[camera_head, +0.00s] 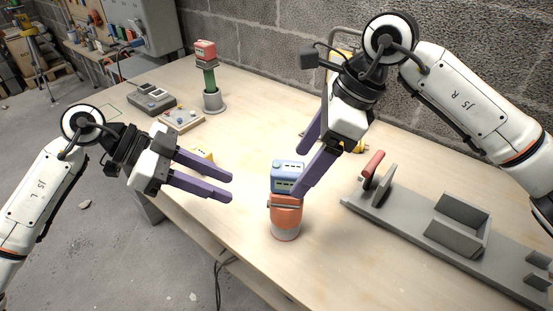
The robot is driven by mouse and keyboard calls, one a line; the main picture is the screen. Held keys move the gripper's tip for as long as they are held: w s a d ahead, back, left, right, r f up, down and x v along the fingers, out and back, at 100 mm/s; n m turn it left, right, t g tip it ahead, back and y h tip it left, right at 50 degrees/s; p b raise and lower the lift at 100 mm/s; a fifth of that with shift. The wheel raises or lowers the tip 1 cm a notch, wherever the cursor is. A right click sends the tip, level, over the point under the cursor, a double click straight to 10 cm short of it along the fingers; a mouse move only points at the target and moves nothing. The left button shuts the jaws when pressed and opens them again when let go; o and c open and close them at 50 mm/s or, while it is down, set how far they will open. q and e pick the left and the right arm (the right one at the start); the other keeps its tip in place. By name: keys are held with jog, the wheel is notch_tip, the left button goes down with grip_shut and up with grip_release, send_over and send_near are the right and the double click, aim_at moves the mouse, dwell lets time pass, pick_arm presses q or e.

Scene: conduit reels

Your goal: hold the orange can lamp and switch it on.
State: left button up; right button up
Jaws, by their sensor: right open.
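The orange can lamp (286,222) stands upright near the table's front edge, with a pale band at its bottom. A blue box-shaped head (287,173) with a row of small dark marks sits on top. My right gripper (301,172) is open, its purple fingers reaching down from the upper right. One finger is beside the blue head and overlaps its right side in the picture; contact cannot be told. My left gripper (231,187) is open and empty, its fingers pointing right toward the lamp with a gap between. No separate switch can be made out.
A green post with a red head (205,50) stands in a grey base at the back left. Nearby are a grey boxy device (151,98) and a small tray (181,121). A grey fixture with a red handle (373,165) lies at right. A brick wall is behind.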

aim_at(287, 188)
jog(key=x, duration=0.8)
jog(key=shift+f, duration=0.15)
jog(key=c, duration=1.2)
pick_arm(q)
grip_shut()
pick_arm(e)
jog(key=shift+c, duration=0.9)
